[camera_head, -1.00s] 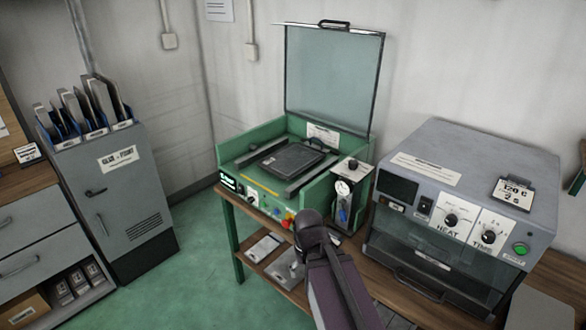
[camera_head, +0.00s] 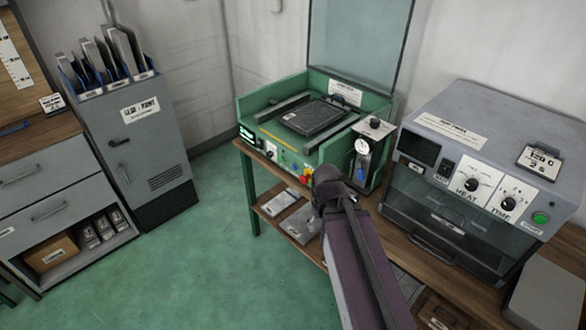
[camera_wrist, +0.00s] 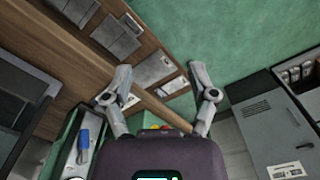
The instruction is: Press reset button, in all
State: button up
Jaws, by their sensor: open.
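The green machine (camera_head: 262,142) stands on the wooden bench, its glass lid raised. Its front panel carries a red and yellow control (camera_head: 305,175) just above my arm's end; small coloured controls also show past my wrist housing in the wrist view (camera_wrist: 158,127). I cannot read which control is the reset button, and part of the panel is hidden by my arm. The grey oven to the right has a green button (camera_head: 540,218). My gripper (camera_wrist: 160,74) has its two fingers spread wide with nothing between them; the head view hides its fingertips.
Flat grey plates (camera_head: 300,222) lie on the shelf below the machine. A grey cabinet (camera_head: 150,150) stands at left. The green floor is clear between cabinet and bench.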

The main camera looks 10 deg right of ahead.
grip_shut()
dwell(1.1)
